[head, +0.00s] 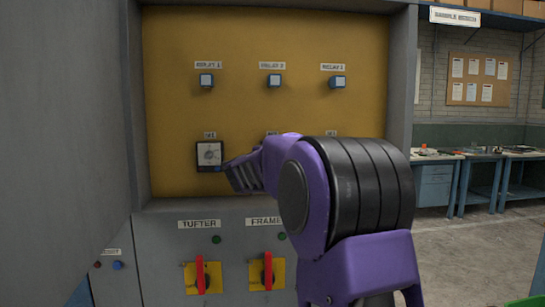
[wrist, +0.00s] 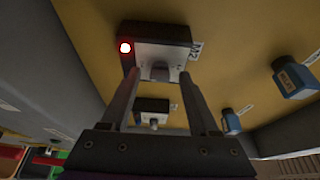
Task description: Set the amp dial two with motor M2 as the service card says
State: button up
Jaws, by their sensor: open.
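The yellow panel (head: 240,115) carries a row of amp dials. The dial labelled M1 (head: 208,154) shows left of my gripper (head: 236,176) in the head view. The dial at M2 is hidden there behind my arm. In the wrist view a dark box with a pale face (wrist: 160,51), its label seeming to read M2, has a red lamp lit at its corner. Its grey knob (wrist: 159,71) lies between the open fingers of my gripper (wrist: 158,80); contact cannot be told. The dial's setting is not readable. No service card is legible.
Three blue relays, one of them (head: 274,81), sit above the dials. Red switches on yellow plates, one of them (head: 201,274), sit below under TUFTER and FRAME labels. A second dial box (wrist: 152,112) shows in the wrist view. A workbench (head: 480,165) and pinboard (head: 478,80) stand far right.

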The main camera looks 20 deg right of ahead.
jog(key=v, duration=1.2)
jog(key=shift+w+a, duration=0.1)
jog(key=shift+a, duration=0.05)
